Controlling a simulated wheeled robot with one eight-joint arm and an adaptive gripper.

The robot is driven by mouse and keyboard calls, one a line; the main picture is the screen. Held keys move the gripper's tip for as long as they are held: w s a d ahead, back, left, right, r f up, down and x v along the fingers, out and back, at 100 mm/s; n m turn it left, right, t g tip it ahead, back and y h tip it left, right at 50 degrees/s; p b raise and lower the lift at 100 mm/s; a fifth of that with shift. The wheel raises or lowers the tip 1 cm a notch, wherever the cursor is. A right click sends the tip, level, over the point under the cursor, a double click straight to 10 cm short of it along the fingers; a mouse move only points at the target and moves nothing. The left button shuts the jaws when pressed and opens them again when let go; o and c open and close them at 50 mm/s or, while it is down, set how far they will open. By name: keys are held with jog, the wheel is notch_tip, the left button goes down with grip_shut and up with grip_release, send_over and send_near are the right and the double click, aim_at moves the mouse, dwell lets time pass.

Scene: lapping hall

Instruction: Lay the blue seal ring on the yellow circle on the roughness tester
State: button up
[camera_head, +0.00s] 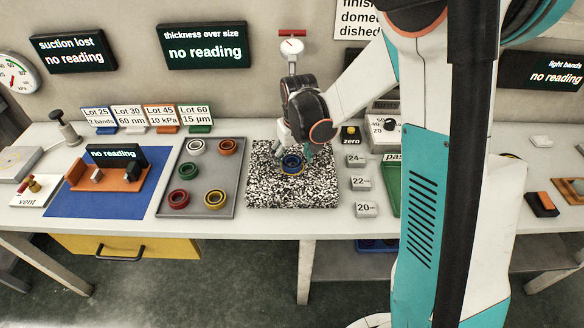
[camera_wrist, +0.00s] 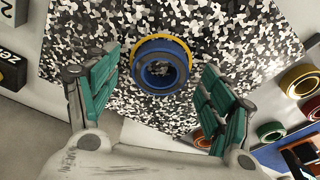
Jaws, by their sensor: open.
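The blue seal ring (camera_head: 292,163) rests on a black-and-white speckled plate (camera_head: 262,192). It also shows in the wrist view (camera_wrist: 144,72), lying over a yellow circle (camera_wrist: 160,40). Only an arc of yellow shows along one side of the ring, so the ring looks slightly off centre on it. My gripper (camera_head: 296,148) is above the plate, close over the ring. In the wrist view my gripper (camera_wrist: 160,62) is open, with one green-padded finger on each side of the ring and gaps between. No label in view names the roughness tester.
A grey tray (camera_head: 188,213) left of the plate holds several coloured rings. A dial gauge (camera_head: 291,47) stands behind the plate. Grey numbered blocks (camera_head: 361,183) and a zero button (camera_head: 350,132) stand close on the right. A blue mat (camera_head: 75,199) lies further left.

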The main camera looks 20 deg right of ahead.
jog(key=shift+f, duration=0.35)
jog(key=shift+r, duration=0.1)
jog(key=c, duration=1.3)
jog(key=shift+o, duration=0.2)
